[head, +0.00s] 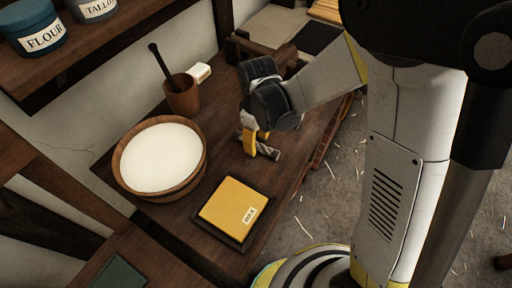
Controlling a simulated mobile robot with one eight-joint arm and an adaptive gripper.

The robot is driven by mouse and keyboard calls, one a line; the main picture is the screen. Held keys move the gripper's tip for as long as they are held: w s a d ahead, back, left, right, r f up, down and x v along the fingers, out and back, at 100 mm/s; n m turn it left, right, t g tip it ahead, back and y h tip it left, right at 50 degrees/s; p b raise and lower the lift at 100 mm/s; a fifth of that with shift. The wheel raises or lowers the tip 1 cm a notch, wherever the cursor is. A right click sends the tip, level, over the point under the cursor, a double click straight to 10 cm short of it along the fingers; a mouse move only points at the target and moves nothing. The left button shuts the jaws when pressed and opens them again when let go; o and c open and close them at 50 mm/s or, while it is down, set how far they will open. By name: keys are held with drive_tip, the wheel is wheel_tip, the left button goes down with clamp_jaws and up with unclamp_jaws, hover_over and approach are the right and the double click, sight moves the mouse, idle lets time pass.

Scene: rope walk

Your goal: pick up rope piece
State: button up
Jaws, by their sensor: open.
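My gripper (256,146) points down over the wooden bench, with its yellow fingers low near the top. It is open. A short grey, striped piece (270,153) shows at the fingertips, close to the bench top. It may be the rope piece, but it is small and partly covered by the fingers, so I cannot tell for certain. I cannot tell whether the fingers touch it. No other rope piece is clearly seen on the bench.
On the bench (200,212) stand a wooden bowl of white contents (160,157), a brown cup (183,98) with a dark stick, a white block (199,74) and a yellow labelled slab (233,205) on a dark tray. A shelf (90,52) holds FLOUR and TALLOW jars.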

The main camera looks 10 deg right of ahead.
sight(259, 143)
drive_tip(key=shift+f, duration=0.65)
drive_tip(key=shift+r, duration=0.1)
clamp_jaws()
drive_tip(key=shift+r, duration=0.1)
drive_tip(key=shift+r, duration=0.35)
drive_tip(key=r+p, duration=0.1)
drive_tip(key=r, duration=0.1)
drive_tip(key=r+p, duration=0.1)
drive_tip(key=r, duration=0.1)
drive_tip(key=shift+s+d+p, duration=0.1)
drive_tip(key=shift+d+p, duration=0.2)
drive_tip(key=s+d+r+p, duration=0.1)
drive_tip(key=s+d+r, duration=0.1)
drive_tip(key=d, duration=0.3)
drive_tip(key=s+d+r+p, duration=0.2)
drive_tip(key=d+r, duration=0.2)
drive_tip(key=d, duration=0.1)
drive_tip(key=shift+s, duration=0.25)
